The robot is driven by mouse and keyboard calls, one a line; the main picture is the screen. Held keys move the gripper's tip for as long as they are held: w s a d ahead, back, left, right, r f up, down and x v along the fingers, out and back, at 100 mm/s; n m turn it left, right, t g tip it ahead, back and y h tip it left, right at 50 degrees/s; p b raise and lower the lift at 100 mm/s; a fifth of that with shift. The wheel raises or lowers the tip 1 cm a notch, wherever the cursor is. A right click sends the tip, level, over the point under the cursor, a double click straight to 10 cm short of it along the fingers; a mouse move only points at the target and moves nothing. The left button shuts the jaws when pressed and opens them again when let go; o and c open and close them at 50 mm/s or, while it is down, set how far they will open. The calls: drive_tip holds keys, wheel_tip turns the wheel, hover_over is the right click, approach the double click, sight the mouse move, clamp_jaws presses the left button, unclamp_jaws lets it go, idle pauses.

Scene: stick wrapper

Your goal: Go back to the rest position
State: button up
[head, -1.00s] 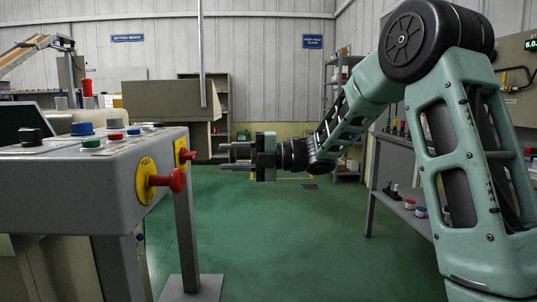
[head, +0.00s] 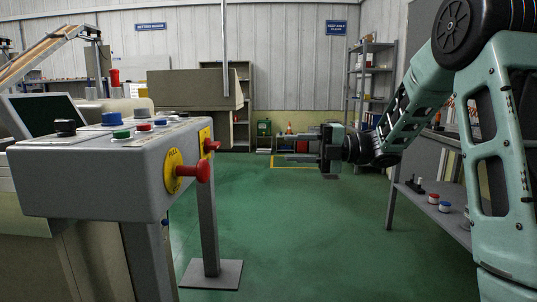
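My gripper (head: 290,147) is at the middle of the head view, held out level in the air with its fingers pointing left. The fingers look apart, one above the other, and nothing shows between them. My pale green arm runs from it up to the right edge. The grey control panel (head: 90,185) stands at the left, with a red pull knob (head: 203,172) on a yellow plate and a second red knob (head: 212,146) behind it. The gripper is to the right of both knobs, clear of them.
A grey post with a foot plate (head: 212,273) stands beside the panel. A workbench (head: 433,205) with small red and blue-topped items is at the right, behind my arm. Shelves (head: 372,80) stand at the back. The green floor (head: 300,230) between is clear.

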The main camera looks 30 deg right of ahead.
drive_tip(key=w+a+f+m+t+h, duration=0.25)
drive_tip(key=a+m+h, duration=0.2)
drive_tip(key=a, duration=0.25)
drive_tip(key=w+a+f+m+t+h, duration=0.1)
drive_tip(key=w+a+m+h, duration=0.2)
drive_tip(key=a+m, duration=0.3)
drive_tip(key=s+a+f+m+g+h, duration=0.2)
drive_tip(key=s+a+f+m+h, duration=0.1)
drive_tip(key=s+a+f+m, duration=0.15)
drive_tip(key=s+a+f+m+g+h, duration=0.1)
drive_tip(key=s+a+f+m+g, duration=0.2)
drive_tip(key=s, duration=0.7)
drive_tip(key=s+a+f+m+g+h, duration=0.15)
drive_tip(key=s+f+g, duration=0.3)
drive_tip(key=s, duration=0.45)
drive_tip(key=s+a+f+m+g+h, duration=0.1)
drive_tip(key=s+f+m+g+h, duration=0.2)
drive_tip(key=s, duration=0.7)
wheel_tip(320, 180, up, 27)
drive_tip(key=s+y+p, duration=0.1)
drive_tip(key=s+p, duration=0.1)
drive_tip(key=p, duration=2.6)
drive_tip(key=shift+d, duration=0.15)
drive_tip(key=shift+f, duration=0.1)
